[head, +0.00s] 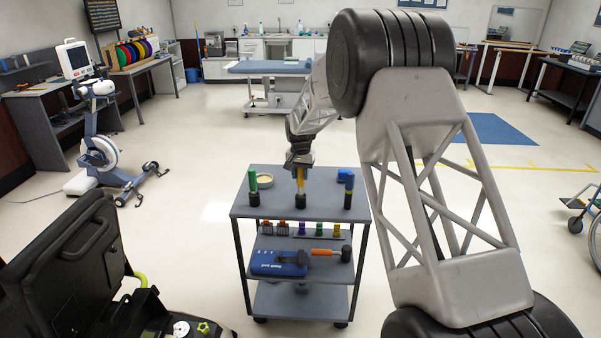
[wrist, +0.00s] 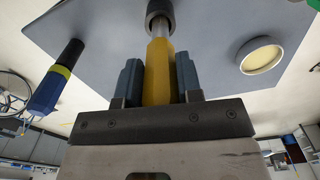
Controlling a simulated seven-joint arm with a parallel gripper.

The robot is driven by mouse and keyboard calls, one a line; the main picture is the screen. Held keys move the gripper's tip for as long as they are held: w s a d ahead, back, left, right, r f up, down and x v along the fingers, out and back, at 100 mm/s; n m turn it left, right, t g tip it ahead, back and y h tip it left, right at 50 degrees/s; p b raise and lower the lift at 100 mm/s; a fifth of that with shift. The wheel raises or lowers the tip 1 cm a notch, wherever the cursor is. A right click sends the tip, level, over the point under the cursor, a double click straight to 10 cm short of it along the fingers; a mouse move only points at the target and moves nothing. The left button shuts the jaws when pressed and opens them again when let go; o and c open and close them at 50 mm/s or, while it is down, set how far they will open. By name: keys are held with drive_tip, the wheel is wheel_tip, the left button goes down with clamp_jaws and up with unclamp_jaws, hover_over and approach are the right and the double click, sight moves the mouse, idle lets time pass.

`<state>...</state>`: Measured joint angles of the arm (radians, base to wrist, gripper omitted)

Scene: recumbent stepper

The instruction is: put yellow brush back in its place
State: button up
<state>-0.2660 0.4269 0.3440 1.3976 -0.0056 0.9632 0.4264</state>
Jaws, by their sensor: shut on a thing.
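The yellow brush (head: 300,180) stands upright over the middle of the cart's top shelf (head: 275,209). My gripper (head: 299,166) is above it, shut on its yellow handle. In the wrist view the handle (wrist: 158,75) lies between both fingers, with a metal collar and a black cylindrical piece (wrist: 158,10) at its far end. I cannot tell whether that black piece is part of the brush or a holder, or whether it touches the shelf.
A green-handled piece (head: 253,182) stands left on the shelf, a blue-handled one (head: 348,188) right, both with black bases.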

drive_tip(key=shift+f, duration=0.25)
drive_tip(key=shift+f, duration=1.1)
drive_tip(key=shift+f, duration=0.1)
drive_tip(key=o, duration=1.2)
drive_tip(key=shift+c, duration=0.2)
drive_tip(key=shift+r, duration=3.95)
